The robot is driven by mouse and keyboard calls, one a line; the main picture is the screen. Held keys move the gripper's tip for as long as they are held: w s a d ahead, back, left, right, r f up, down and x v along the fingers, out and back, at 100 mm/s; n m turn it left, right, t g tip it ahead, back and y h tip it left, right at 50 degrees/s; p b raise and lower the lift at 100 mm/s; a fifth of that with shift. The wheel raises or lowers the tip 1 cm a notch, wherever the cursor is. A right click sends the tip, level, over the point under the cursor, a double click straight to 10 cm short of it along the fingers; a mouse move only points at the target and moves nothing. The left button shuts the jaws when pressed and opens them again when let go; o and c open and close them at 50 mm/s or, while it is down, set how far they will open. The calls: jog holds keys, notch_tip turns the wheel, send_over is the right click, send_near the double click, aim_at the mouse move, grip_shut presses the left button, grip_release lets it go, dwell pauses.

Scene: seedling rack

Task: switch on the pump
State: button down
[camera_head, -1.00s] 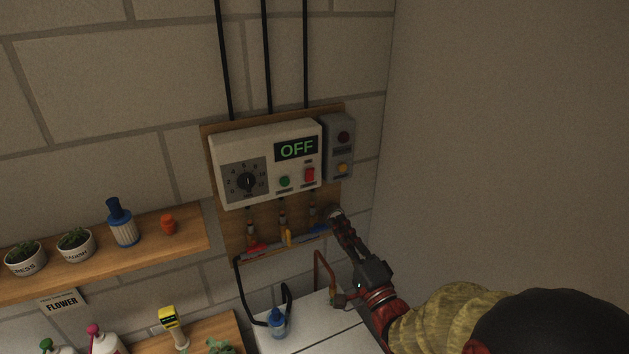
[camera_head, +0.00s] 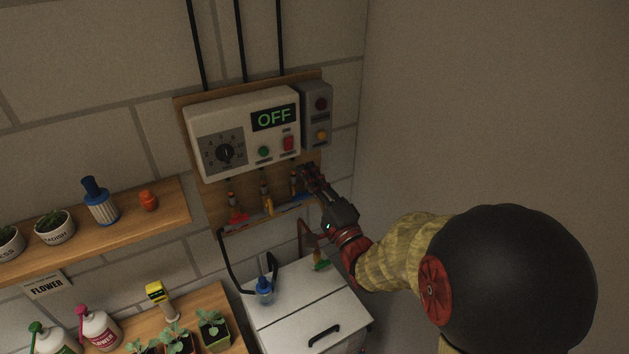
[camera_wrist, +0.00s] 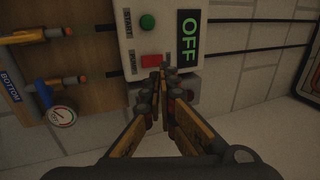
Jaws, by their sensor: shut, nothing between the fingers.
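The white pump control box (camera_head: 220,166) hangs on a wooden board on the wall, with a dial (camera_head: 225,153), a green button (camera_head: 263,151) and a red switch (camera_head: 288,144). Its display (camera_head: 273,118) reads OFF. My gripper (camera_head: 308,172) is shut and empty, just below and right of the red switch. In the wrist view, the fingertips of my gripper (camera_wrist: 163,74) are together close to the red switch (camera_wrist: 150,61); I cannot tell whether they touch the box. The green button (camera_wrist: 147,22) and OFF display (camera_wrist: 188,38) are unobstructed there.
A grey box (camera_head: 316,115) with a dark red and a yellow button adjoins the control box on the right. Below are a pipe with coloured valve handles (camera_head: 268,207) and a pressure gauge (camera_wrist: 61,116). A shelf (camera_head: 120,227) with pots and a white cabinet (camera_head: 305,300) stand nearby.

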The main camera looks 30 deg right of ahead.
aim_at(288, 141)
jog(key=p+x, duration=0.1)
jog(key=x, duration=0.7)
jog(key=shift+w, duration=0.2)
jog(key=shift+r, duration=0.1)
jog(key=shift+w+r+g+p, duration=0.25)
jog(key=shift+r+g+p, duration=0.15)
jog(key=shift+p, duration=0.6)
jog(key=shift+w, duration=0.1)
jog(key=shift+f, duration=0.25)
